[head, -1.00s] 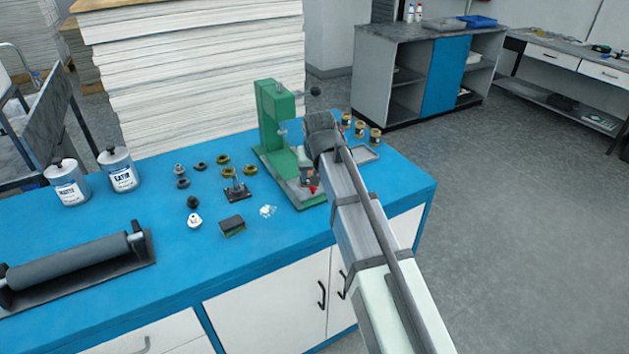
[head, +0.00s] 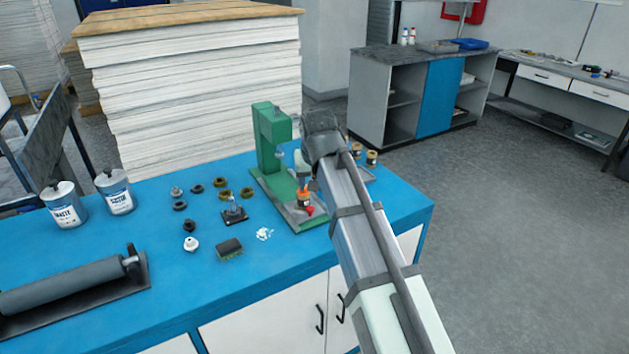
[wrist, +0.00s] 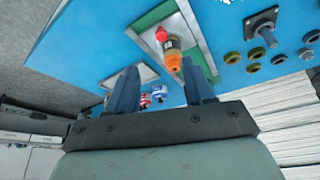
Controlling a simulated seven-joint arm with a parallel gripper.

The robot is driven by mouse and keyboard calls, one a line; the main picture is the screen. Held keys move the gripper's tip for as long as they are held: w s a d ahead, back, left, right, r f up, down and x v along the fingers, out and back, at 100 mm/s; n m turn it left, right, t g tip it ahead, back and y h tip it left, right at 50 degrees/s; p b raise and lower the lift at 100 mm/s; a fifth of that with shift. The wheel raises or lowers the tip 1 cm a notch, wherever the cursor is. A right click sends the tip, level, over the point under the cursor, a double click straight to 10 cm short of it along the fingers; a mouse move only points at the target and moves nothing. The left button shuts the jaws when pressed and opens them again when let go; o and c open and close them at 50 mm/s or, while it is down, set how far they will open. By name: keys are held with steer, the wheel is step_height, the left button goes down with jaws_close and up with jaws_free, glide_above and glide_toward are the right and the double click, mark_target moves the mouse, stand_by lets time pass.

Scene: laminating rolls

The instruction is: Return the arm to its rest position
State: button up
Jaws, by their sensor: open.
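My gripper (wrist: 163,88) is open in the wrist view, its two dark fingers apart with nothing held between them. An orange-topped piece with a red part (wrist: 172,58) shows beyond the fingertips, apart from them. In the head view this orange piece (head: 303,195) stands on the base of the green press (head: 266,145). My arm reaches over the right part of the blue bench (head: 150,240), beside the press. The fingers are mostly hidden behind my arm in the head view.
Two small gold-topped jars (head: 371,158) show right of my arm, by a partly hidden tray. Several rings, a sponge block (head: 229,248) and a white scrap (head: 264,234) lie left of the press. Two cans (head: 64,204) and a roller (head: 65,282) stand farther left. A paper stack (head: 195,85) rises behind.

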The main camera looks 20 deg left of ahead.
steer(key=s+d+f+m+g+y, duration=0.1)
steer(key=s+d+f+g, duration=0.2)
steer(key=s+d+f, duration=0.8)
steer(key=s+d+f+m+g, duration=0.1)
steer(key=s+d+f+g, duration=0.2)
steer(key=f, duration=1.6)
steer(key=s+d+f+m+g+y, duration=0.15)
steer(key=s+d+f, duration=0.55)
steer(key=f, duration=0.7)
steer(key=s+d+f+g+h, duration=0.1)
steer(key=s+d+f+h, duration=0.1)
steer(key=s+d+f, duration=0.6)
steer(key=s+d+f+m+g+h, duration=0.1)
steer(key=s+d+f+g+h, duration=0.1)
steer(key=s+d+f, duration=0.5)
steer(key=s+f, duration=0.2)
steer(key=s, duration=0.4)
steer(key=shift+d+f, duration=0.2)
steer(key=shift+d, duration=0.15)
